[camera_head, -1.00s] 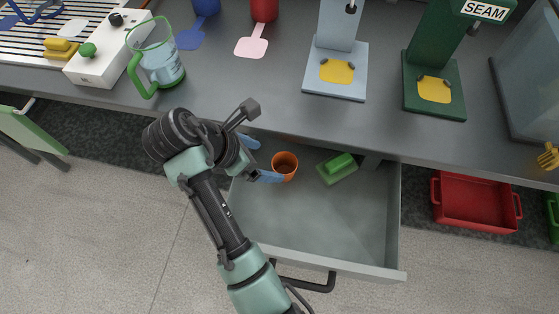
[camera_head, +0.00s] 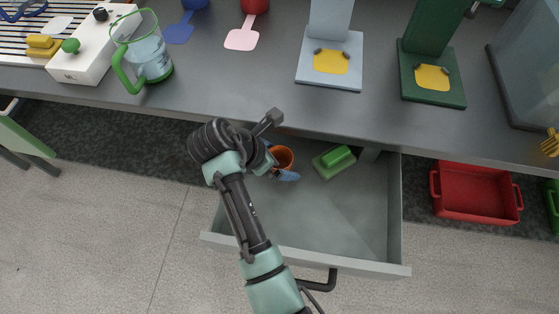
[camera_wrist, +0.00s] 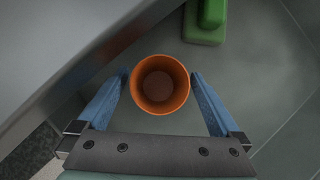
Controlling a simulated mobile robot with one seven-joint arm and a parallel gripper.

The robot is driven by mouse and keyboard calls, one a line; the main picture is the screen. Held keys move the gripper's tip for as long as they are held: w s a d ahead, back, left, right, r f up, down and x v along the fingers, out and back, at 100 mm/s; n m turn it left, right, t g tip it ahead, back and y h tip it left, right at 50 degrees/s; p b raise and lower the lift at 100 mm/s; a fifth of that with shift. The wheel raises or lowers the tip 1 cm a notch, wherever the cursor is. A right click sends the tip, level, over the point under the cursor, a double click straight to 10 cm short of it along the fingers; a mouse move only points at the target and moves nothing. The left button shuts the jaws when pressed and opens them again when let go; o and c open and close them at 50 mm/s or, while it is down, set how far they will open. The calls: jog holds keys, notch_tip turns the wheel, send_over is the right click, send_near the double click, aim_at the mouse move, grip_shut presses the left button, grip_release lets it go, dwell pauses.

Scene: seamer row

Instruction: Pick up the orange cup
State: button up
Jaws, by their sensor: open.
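The orange cup (camera_head: 283,157) stands upright in the open grey drawer, near the drawer's back left. My gripper (camera_head: 281,160) is over the drawer and partly hides the cup in the head view. In the wrist view the orange cup (camera_wrist: 160,84) shows from above, with its round rim and empty inside. The blue fingers of my gripper (camera_wrist: 160,86) are open, one on each side of the cup. A small gap shows on either side, so they look apart from it. How deep the fingertips are against the cup's wall I cannot tell.
The drawer (camera_head: 300,256) is pulled out below the grey counter (camera_head: 240,100), whose edge overhangs its back. A green block on a green base (camera_head: 334,162) lies right of the cup. The drawer's front is clear. A red crate (camera_head: 475,192) stands on the floor at right.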

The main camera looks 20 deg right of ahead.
jog(key=c, duration=1.3)
jog(key=shift+o, duration=0.2)
jog(key=shift+r, duration=0.1)
